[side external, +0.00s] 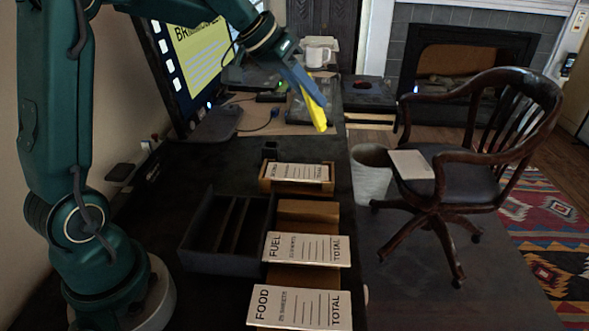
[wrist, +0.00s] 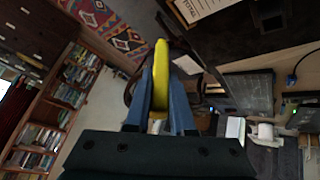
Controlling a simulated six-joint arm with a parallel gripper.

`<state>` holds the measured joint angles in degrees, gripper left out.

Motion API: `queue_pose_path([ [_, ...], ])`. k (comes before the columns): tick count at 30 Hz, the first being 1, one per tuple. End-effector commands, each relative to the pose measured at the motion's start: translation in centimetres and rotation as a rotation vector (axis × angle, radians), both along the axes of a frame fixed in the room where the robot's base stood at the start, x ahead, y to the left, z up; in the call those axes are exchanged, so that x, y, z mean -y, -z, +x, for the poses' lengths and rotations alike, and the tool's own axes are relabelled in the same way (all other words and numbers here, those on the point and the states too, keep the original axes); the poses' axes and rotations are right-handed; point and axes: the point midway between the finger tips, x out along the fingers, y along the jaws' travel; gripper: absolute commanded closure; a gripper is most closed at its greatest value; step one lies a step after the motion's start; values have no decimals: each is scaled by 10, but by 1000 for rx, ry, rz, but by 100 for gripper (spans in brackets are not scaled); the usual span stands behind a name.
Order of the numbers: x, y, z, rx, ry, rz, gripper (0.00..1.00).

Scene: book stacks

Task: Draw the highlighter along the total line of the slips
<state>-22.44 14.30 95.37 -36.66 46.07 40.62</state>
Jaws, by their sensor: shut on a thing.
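My gripper (side external: 309,93) is shut on a yellow highlighter (side external: 318,112), held in the air above the far end of the desk. In the wrist view the highlighter (wrist: 160,72) sits between the blue fingers (wrist: 160,100). It is tilted, its lower end pointing down in the side view. Three white slips show: one marked FOOD (side external: 299,308) nearest, one marked FUEL (side external: 306,250) in the middle, and a far slip (side external: 298,172) whose words are too small to read. FOOD and FUEL have TOTAL at their right ends. The highlighter is apart from all slips.
A dark compartmented tray (side external: 225,263) stands left of the slips. A bin (side external: 371,175) and a wooden chair (side external: 480,160) are right of the desk.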

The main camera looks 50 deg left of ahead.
Motion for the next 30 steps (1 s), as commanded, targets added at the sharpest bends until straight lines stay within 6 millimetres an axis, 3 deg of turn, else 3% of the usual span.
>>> queue_pose_path([
  [5, 2, 6, 0, 13, 5, 4, 100],
  [18, 2, 46, 0, 13, 5, 4, 100],
  [30, 1, 50, 0, 14, 4, 6, 100],
])
